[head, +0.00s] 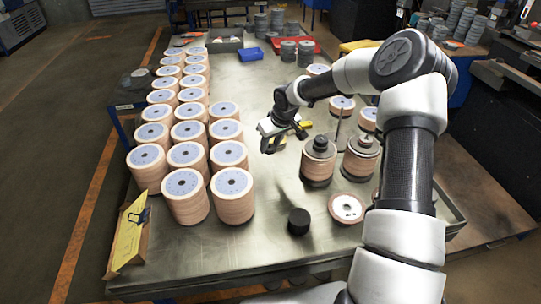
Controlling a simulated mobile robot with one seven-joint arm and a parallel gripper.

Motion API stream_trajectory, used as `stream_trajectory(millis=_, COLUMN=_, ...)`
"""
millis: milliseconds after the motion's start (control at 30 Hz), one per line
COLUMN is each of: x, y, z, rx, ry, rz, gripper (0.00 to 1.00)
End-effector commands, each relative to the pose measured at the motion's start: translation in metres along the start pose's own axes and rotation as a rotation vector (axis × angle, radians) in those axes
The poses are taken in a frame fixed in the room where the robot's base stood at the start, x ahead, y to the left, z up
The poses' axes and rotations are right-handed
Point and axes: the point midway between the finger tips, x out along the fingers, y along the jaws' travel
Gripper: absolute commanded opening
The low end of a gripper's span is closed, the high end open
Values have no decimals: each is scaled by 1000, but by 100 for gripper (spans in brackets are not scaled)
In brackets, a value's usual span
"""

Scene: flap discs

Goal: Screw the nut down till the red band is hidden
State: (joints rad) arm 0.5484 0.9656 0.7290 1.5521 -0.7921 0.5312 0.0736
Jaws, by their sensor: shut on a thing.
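Two stacks of tan flap discs stand right of centre. The left stack (318,168) has a dark nut-like knob (320,143) on top. I cannot make out a red band on either. My gripper (283,146) is in the air left of and behind the left stack, apart from both knobs. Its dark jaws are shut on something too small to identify.
Many tall disc stacks (183,190) fill the table's left side. A black cylinder (299,222) and a loose disc (346,208) lie in front. A yellow sign (128,235) stands at the front left corner. A blue tray (250,54) and red tray (309,46) are at the back.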

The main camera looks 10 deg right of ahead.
Motion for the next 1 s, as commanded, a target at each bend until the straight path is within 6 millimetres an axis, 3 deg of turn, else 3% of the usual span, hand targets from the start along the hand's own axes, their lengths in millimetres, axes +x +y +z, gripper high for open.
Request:
stream_trajectory(millis=167, x=-33, y=10, z=0, rx=40, ry=-5, rz=22, gripper=13)
stream_trajectory(millis=533, x=-128, y=57, z=51, rx=350, ry=-14, rz=144, gripper=13)
stream_trajectory(millis=767, x=-147, y=123, z=67, rx=477, ry=-20, rz=194, gripper=13)
stream_trajectory(millis=1000, x=-185, y=202, z=96, rx=631, ry=-13, rz=260, gripper=13)
